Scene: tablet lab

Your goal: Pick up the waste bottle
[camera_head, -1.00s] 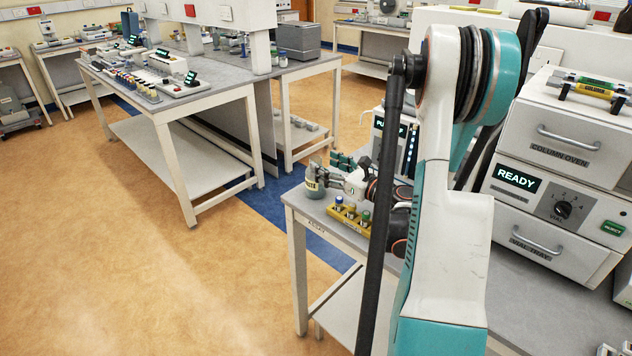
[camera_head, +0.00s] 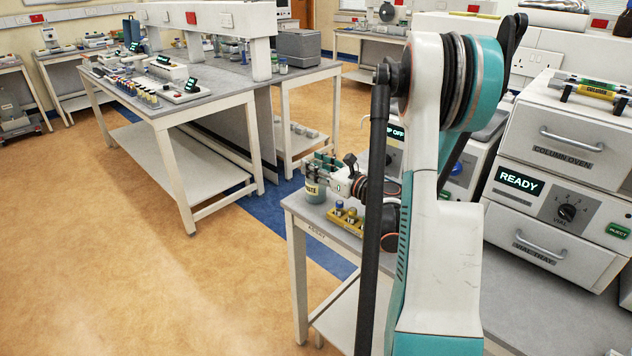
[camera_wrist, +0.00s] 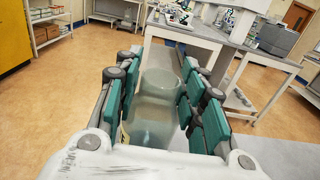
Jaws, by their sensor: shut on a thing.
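The waste bottle (camera_head: 315,190) is a grey-green, see-through bottle with a pale label, at the left corner of the near bench in the head view. My gripper (camera_head: 325,168) reaches it from the right, its teal fingers around the upper part. In the wrist view the bottle (camera_wrist: 157,112) stands between the two rows of teal finger pads, and my gripper (camera_wrist: 157,98) is shut on it. The bottle looks upright. I cannot tell whether its base touches the bench. My arm hides part of the bench to the right.
A yellow rack (camera_head: 344,224) with small capped vials sits close to the bottle's right. The near bench's (camera_head: 318,219) left edge is close by. An instrument with a READY display (camera_head: 558,200) stands at the right. Open floor (camera_head: 130,270) lies left.

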